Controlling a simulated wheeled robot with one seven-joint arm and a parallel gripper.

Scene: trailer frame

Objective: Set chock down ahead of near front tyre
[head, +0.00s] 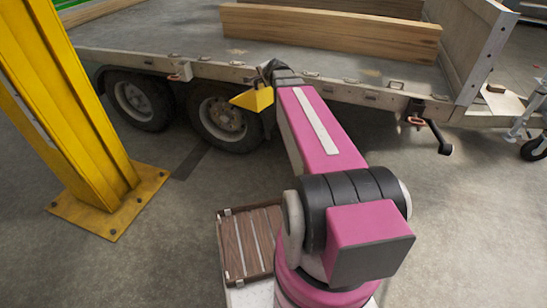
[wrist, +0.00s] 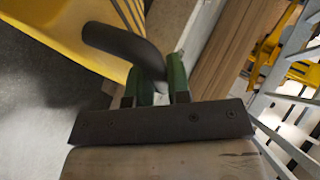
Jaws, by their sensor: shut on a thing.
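The yellow wedge chock (head: 254,97) hangs in the air from my gripper (head: 272,70), overlapping the upper right of the near front tyre (head: 222,120) in the head view. In the wrist view my gripper (wrist: 154,88) has its green fingers shut on the chock's dark curved handle (wrist: 120,40). The chock's yellow body (wrist: 65,28) fills the upper left there. The tyre stands on the concrete floor under the trailer's side, its right edge partly hidden. The exact gap between chock and tyre cannot be told.
A second tyre (head: 140,100) stands to the left. The trailer bed (head: 180,58) carries timber beams (head: 330,32). A yellow post (head: 85,120) on a floor plate stands at left. A wood-slatted box (head: 248,240) is beside my base. Floor right of the front tyre looks clear.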

